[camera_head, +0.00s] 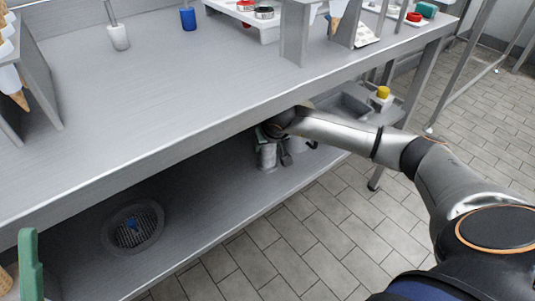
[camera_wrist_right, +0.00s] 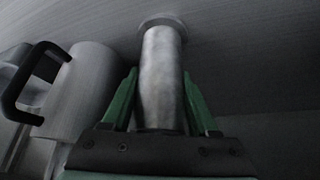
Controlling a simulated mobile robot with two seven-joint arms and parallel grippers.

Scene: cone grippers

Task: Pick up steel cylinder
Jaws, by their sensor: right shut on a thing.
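The steel cylinder (camera_wrist_right: 161,80) stands between the two green fingers of my right gripper (camera_wrist_right: 162,103) in the right wrist view. The fingers are shut on its sides. Its far end has a wider round rim that appears to meet the grey surface. In the head view the cylinder (camera_head: 267,156) shows on the lower shelf, under the table edge. My right gripper (camera_head: 270,133) is there too, partly hidden by my arm and the table. I cannot tell whether the cylinder is clear of the shelf. My left gripper is not in view.
A metal pitcher (camera_wrist_right: 91,88) with a black handle stands close beside the cylinder. The tabletop edge (camera_head: 190,142) hangs over the lower shelf (camera_head: 215,205). A round drain-like grate (camera_head: 132,228) lies to the left. A green upright part (camera_head: 30,265) is at lower left.

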